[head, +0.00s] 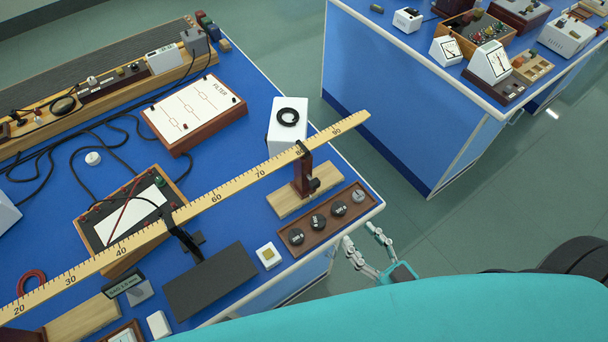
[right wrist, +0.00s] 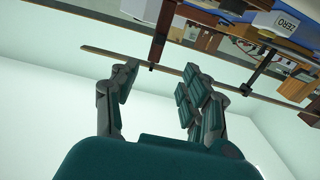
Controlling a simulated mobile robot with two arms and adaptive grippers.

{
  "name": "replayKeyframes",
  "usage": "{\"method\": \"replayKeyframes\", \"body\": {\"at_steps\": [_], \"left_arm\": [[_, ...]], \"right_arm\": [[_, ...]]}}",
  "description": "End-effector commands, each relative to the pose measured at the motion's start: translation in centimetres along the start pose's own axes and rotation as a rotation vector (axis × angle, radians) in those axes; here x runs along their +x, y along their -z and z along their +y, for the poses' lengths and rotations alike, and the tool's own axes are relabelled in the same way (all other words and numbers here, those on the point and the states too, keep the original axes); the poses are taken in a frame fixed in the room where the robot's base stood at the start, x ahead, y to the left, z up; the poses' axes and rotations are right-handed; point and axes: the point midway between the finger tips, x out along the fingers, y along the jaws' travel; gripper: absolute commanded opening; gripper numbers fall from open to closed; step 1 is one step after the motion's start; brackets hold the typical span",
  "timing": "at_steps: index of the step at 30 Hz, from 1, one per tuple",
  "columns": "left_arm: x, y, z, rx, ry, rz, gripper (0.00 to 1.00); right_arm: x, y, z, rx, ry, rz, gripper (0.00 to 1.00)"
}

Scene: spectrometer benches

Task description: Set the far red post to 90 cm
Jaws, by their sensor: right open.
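The far red post (head: 302,178) stands upright on a wooden base near the bench's right end. Its dark top clip meets the yellow metre rule (head: 235,187) at about the 80 mark; the 90 mark shows free to the right. My right gripper (head: 360,235) is open and empty, beyond the bench edge and apart from the post. In the right wrist view, a dark red-brown post (right wrist: 162,30), seemingly the same one, appears beyond the open fingers (right wrist: 160,70), with the rule (right wrist: 115,57) crossing behind them. My left gripper is out of view.
A tray of dark round weights (head: 318,222) lies in front of the post's base. A white block with a black ring (head: 287,122) stands behind. A black stand (head: 184,240) meets the rule farther left. A second bench (head: 395,85) stands across the aisle.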

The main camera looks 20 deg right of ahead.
Motion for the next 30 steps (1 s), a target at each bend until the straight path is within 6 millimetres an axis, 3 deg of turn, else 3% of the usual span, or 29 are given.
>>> {"method": "replayKeyframes", "body": {"at_steps": [5, 21, 30], "left_arm": [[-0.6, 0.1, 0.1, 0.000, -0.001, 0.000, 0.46], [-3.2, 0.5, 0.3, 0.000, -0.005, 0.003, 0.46], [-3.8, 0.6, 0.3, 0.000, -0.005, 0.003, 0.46]], "right_arm": [[2.0, 0.4, 0.0, 0.001, -0.001, 0.009, 0.46], [13.6, 0.5, 0.0, 0.000, -0.001, 0.007, 0.46], [17.0, 0.2, 0.0, 0.000, 0.000, 0.003, 0.46]]}}
